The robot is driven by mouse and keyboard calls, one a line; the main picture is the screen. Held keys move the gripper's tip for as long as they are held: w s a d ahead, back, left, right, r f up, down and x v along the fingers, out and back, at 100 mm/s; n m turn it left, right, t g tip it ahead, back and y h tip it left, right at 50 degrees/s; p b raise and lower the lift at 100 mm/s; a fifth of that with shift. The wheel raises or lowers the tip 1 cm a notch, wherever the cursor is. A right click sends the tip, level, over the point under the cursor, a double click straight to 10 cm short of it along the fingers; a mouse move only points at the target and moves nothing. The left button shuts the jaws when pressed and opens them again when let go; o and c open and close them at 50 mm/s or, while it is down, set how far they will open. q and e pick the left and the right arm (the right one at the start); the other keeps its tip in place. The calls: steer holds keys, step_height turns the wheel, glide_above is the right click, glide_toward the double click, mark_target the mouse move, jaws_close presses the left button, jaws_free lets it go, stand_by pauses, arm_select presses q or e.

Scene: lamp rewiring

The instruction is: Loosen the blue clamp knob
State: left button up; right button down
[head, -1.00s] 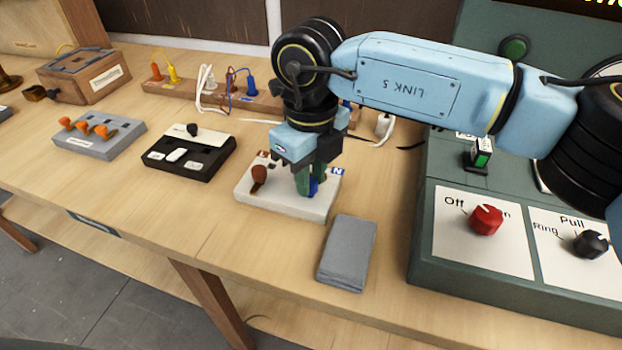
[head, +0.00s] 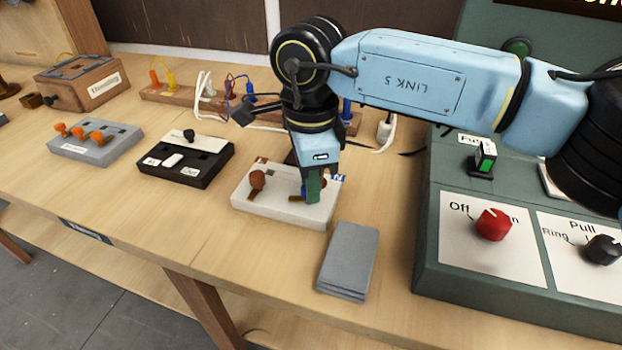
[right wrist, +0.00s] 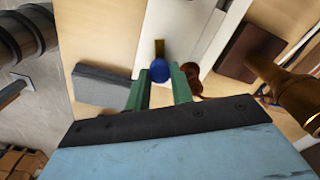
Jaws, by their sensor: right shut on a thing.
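The blue clamp knob (head: 303,190) stands on the right half of a white block (head: 275,215), mostly hidden by my fingers in the head view. My right gripper (head: 312,192) points down over it, its green fingers shut on the knob. In the right wrist view, the round blue knob (right wrist: 160,71) sits between the two green fingertips (right wrist: 161,80). A brown-red knob (head: 257,180) stands on the block's left half, clear of the fingers. My left gripper is not in view.
A grey stack of flat pieces (head: 348,260) lies just in front of the white block. A green control panel (head: 430,255) stands to the right. A black switch box (head: 185,160) is at the left. Bare table lies between the boxes.

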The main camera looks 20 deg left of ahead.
steer(key=n, duration=0.6)
steer(key=shift+s+a+f+n, duration=0.1)
steer(key=shift+s+f+n, duration=0.05)
steer(key=shift+f+n, duration=0.15)
steer(key=n, duration=0.3)
steer(key=shift+n, duration=0.3)
steer(key=n, duration=0.3)
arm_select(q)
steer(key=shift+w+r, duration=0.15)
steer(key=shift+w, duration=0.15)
arm_select(e)
steer(key=shift+n, duration=0.7)
steer(key=c, duration=1.6)
jaws_free()
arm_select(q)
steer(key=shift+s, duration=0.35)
arm_select(e)
steer(key=o, duration=0.4)
steer(key=shift+r, duration=0.2)
steer(key=shift+r, duration=0.1)
